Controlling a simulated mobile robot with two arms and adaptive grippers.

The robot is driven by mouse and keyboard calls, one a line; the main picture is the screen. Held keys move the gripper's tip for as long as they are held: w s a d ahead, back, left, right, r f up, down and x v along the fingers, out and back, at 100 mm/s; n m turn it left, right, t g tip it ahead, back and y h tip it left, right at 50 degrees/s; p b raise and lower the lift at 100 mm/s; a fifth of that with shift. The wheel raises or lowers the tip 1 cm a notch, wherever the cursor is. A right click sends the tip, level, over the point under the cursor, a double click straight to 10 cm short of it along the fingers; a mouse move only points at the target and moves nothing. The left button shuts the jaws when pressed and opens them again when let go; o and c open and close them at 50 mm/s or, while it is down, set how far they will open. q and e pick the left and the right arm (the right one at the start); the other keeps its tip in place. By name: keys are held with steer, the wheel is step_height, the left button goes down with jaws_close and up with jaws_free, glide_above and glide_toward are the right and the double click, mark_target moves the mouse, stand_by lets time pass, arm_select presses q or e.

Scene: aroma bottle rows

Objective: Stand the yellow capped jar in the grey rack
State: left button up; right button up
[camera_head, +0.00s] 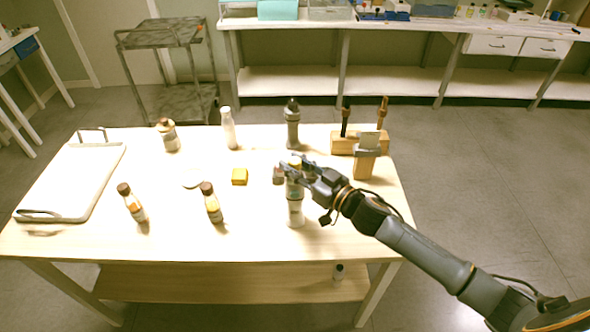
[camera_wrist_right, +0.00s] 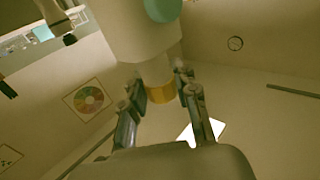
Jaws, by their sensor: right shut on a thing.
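My right gripper (camera_head: 300,168) is over the right part of the table, its arm coming in from the lower right. I cannot make out the grey rack clearly. My left gripper is not in view.
Brown-capped bottles (camera_head: 213,204), a white bottle (camera_head: 229,128) and a grey bottle (camera_head: 292,124) stand on the table (camera_head: 250,242). A yellow block (camera_head: 239,176), a small grey block (camera_head: 279,175) and a wooden holder (camera_head: 342,146) are near the gripper. A tray (camera_head: 70,180) lies left.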

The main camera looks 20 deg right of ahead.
steer(key=shift+f+p, duration=0.5)
steer(key=shift+f, duration=0.3)
steer(key=shift+s+f, duration=0.1)
steer(key=shift+f, duration=0.05)
steer(key=shift+f, duration=0.1)
steer(key=shift+f, duration=0.2)
steer(key=o, duration=0.9)
steer(key=shift+r, duration=0.1)
steer(key=shift+o, duration=0.2)
